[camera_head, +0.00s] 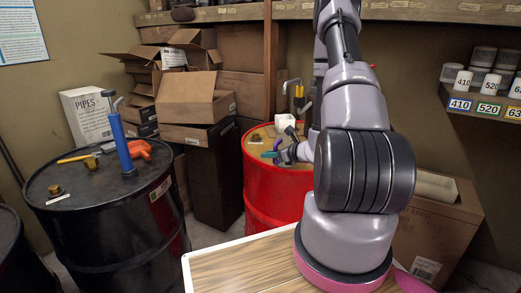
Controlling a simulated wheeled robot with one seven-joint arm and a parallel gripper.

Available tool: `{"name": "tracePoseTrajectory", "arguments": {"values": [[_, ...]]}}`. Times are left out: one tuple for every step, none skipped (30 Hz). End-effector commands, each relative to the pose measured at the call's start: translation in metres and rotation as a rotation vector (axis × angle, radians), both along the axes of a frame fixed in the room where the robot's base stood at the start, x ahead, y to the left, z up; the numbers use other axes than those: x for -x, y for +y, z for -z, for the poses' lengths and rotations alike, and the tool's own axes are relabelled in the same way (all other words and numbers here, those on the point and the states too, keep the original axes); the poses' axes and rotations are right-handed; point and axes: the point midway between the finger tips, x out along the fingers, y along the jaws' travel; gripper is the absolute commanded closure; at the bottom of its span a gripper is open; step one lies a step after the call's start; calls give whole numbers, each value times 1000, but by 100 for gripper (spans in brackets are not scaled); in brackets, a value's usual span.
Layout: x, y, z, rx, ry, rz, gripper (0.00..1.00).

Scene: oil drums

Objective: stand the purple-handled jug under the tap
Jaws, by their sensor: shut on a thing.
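My gripper (284,147) reaches over the top of the red drum (262,192) and is small in this view. Its dark fingers are shut at a small purple piece, which looks like the handle (277,143) of the jug. A white vessel (285,121), which appears to be the jug's body, shows just beyond the fingers. The yellow tap (298,92) rises right behind and above the white vessel. I cannot tell whether the vessel is exactly under the spout or touches the drum top. A small green piece (268,154) shows beside the fingers.
A black drum (105,215) at the left carries a blue pump (122,145), an orange tool (140,149) and small brass fittings. Cardboard boxes (190,100) are stacked behind. A wooden-topped table (240,268) is in front. A shelf with numbered containers (488,105) is at the right.

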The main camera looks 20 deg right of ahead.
Motion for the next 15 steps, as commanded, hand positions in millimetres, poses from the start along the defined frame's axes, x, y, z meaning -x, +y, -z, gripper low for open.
{"name": "tracePoseTrajectory", "arguments": {"values": [[2, -3, 2, 0, 1, 4, 100], [3, -4, 3, -1, 1, 5, 100], [2, -5, 3, -1, 0, 6, 100], [2, -6, 3, 0, 0, 6, 100], [0, -6, 3, 0, 0, 6, 100], [-2, -7, 3, 1, -1, 6, 100], [-3, -7, 3, 1, -1, 6, 100], [-5, -8, 3, 1, -1, 6, 100], [-9, -9, 4, 1, 0, 5, 100], [-12, -10, 4, 2, -2, 6, 100], [-14, -11, 4, 2, -2, 6, 100], [-18, -12, 4, 1, -1, 6, 100], [-21, -14, 4, 1, -1, 6, 100], [-24, -15, 4, 2, -2, 6, 100], [-28, -16, 4, 1, -1, 6, 100]]}}
